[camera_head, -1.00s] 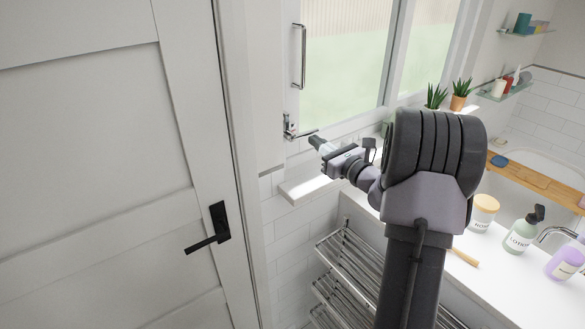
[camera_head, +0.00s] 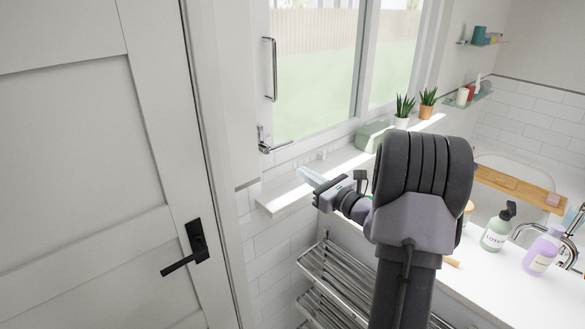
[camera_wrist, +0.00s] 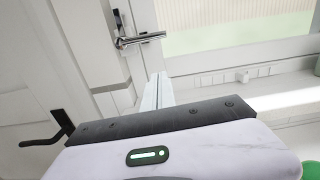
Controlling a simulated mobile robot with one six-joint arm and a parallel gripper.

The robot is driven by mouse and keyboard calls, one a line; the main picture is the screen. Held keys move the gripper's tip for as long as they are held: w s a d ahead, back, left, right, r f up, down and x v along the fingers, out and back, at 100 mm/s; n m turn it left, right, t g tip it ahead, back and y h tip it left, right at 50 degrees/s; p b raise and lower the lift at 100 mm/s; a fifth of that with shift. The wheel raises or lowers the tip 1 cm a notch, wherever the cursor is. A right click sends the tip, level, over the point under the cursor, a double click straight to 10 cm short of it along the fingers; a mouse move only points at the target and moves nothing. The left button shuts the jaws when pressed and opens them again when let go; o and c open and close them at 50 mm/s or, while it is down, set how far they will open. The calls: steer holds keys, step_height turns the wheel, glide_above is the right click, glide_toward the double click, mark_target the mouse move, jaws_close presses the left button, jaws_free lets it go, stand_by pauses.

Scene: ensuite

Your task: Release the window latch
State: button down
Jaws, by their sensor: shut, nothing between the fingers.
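The window latch (camera_head: 266,143) is a metal fitting at the lower left of the window frame, with a short lever sticking out to the right. In the wrist view the latch (camera_wrist: 137,40) is ahead of and above my fingers, its lever roughly level. My gripper (camera_head: 305,175) is shut and empty. It is over the sill, below and to the right of the latch, with a visible gap between them. In the wrist view the gripper (camera_wrist: 158,86) shows its closed pale fingers pointing toward the wall below the latch. The window sash (camera_head: 314,70) looks closed.
A white sill (camera_head: 284,198) runs under the window, with a green box (camera_head: 371,136) and two potted plants (camera_head: 403,112) further right. A metal rack (camera_head: 325,264) stands below. A white door with a black handle (camera_head: 198,241) is at left. The counter holds bottles.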

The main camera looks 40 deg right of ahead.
steer(key=s, duration=0.5)
steer(key=shift+s+d+f, duration=0.15)
